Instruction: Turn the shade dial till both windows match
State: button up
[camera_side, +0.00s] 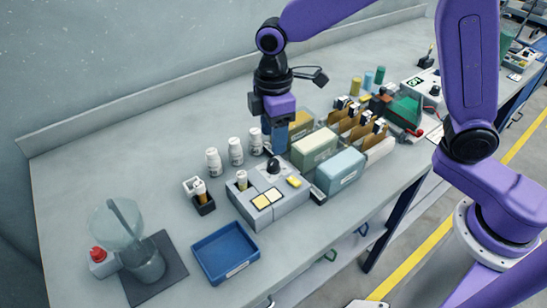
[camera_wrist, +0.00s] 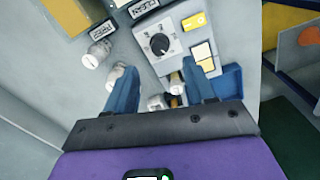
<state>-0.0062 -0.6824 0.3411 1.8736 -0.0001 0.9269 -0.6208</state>
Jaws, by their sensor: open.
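The shade comparator, a grey box (camera_side: 285,205), stands on the bench. Its round black dial (camera_wrist: 160,45) sits on a light panel with marks around it in the wrist view; in the side view the dial shows as a black knob at the box's back. Two square pale-yellow windows (camera_wrist: 203,57) lie side by side near the dial. My gripper (camera_side: 275,142) is open above and behind the box. Its blue fingers (camera_wrist: 160,88) are apart and empty, and the dial lies beyond them.
A yellow button (camera_wrist: 194,22) is on the box, and a vial (camera_side: 241,180) stands in its slot. White bottles (camera_side: 235,152) stand behind. Storage boxes (camera_side: 340,170) crowd the right. A blue tray (camera_side: 226,251) lies in front; a beaker (camera_side: 146,262) is at left.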

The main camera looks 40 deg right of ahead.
aim_at(273, 161)
notch_tip(273, 161, down, 8)
jog(key=shift+r, duration=0.1)
dwell(0.4)
grip_shut()
